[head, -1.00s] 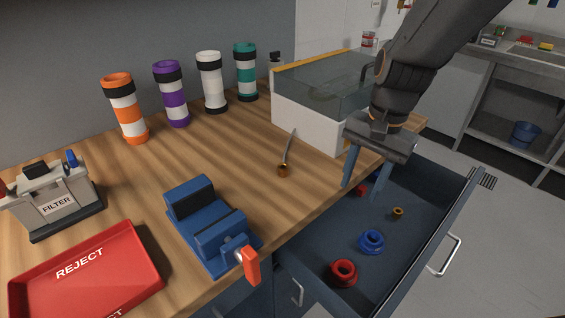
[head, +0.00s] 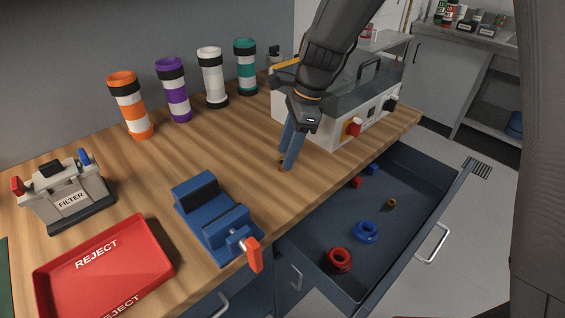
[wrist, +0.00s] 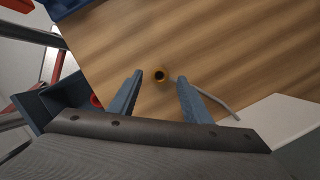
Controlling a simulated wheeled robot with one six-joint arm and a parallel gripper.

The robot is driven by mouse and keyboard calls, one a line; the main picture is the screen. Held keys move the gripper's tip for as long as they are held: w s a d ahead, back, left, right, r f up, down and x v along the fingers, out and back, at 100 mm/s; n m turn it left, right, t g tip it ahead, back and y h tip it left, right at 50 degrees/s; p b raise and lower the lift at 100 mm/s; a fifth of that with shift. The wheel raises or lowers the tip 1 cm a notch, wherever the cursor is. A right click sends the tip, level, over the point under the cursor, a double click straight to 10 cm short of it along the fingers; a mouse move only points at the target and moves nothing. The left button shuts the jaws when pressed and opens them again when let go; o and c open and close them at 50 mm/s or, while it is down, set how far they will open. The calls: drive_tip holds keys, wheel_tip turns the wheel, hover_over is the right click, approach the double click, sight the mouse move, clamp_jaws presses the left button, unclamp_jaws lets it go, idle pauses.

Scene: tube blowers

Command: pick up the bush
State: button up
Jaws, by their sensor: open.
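The small brass bush (wrist: 160,75) stands on the wooden bench top, its dark hole facing up in the wrist view. In the head view the bush (head: 281,161) is mostly hidden behind my fingers. My gripper (head: 286,167) is open and points down over it. In the wrist view the bush lies between the tips of my gripper (wrist: 160,79), with a gap on each side. I cannot tell how far the tips are above the wood. A thin grey rod or cord (wrist: 222,104) lies close by, partly behind the right finger.
A white tank unit (head: 325,125) stands just behind my gripper. An open drawer (head: 330,225) at the bench front holds rings and another small brass piece (head: 391,203). A blue vise (head: 215,220), red REJECT tray (head: 105,265) and FILTER box (head: 68,195) stand left.

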drive_tip(key=shift+x, duration=1.2)
clamp_jaws()
